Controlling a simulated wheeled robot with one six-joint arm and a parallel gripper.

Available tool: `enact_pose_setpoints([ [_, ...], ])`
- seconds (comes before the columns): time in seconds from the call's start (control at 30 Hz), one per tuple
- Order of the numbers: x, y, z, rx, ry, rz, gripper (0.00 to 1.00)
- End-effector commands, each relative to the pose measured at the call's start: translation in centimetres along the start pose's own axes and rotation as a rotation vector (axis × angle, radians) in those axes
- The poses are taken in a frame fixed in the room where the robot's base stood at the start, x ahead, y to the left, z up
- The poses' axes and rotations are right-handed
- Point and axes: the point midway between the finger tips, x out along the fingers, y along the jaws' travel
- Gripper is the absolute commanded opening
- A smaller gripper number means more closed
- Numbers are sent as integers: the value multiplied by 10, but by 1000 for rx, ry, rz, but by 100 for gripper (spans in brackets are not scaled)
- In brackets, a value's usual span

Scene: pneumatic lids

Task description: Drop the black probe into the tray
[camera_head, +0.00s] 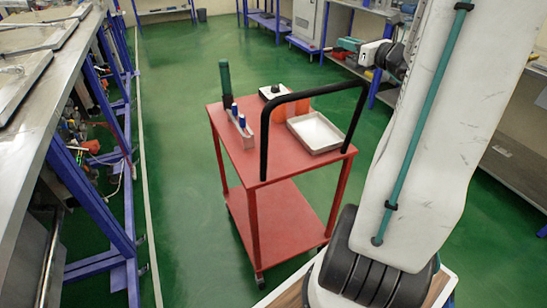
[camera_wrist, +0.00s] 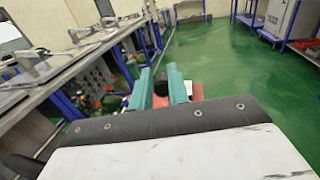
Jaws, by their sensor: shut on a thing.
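In the wrist view my gripper (camera_wrist: 159,77) shows its two teal fingers. A small dark thing (camera_wrist: 161,88) sits between them, and I take it to be the black probe; most of its shape is hidden by the fingers. In the head view the tray (camera_head: 317,132) is a shallow, pale, square one with a raised rim. It lies on the right part of the red cart's top (camera_head: 240,158) and looks empty.
On the cart stand a dark green upright cylinder (camera_head: 225,80), a grey holder (camera_head: 243,131) with blue-topped items, and an orange box (camera_head: 297,106). A black handle (camera_head: 263,135) rises at the cart's near edge. Benches line the left; green floor is open around the cart.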

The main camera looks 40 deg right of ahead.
Motion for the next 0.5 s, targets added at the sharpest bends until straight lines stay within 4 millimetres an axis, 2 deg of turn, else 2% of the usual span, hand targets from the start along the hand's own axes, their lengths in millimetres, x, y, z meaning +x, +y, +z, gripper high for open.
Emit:
enact_pose_setpoints([
  [0.2,0,1,-13,1,0,0,0],
  [0.47,1,2,-14,-1,0,3,0],
  [0.5,1,2,-14,-1,0,3,23],
])
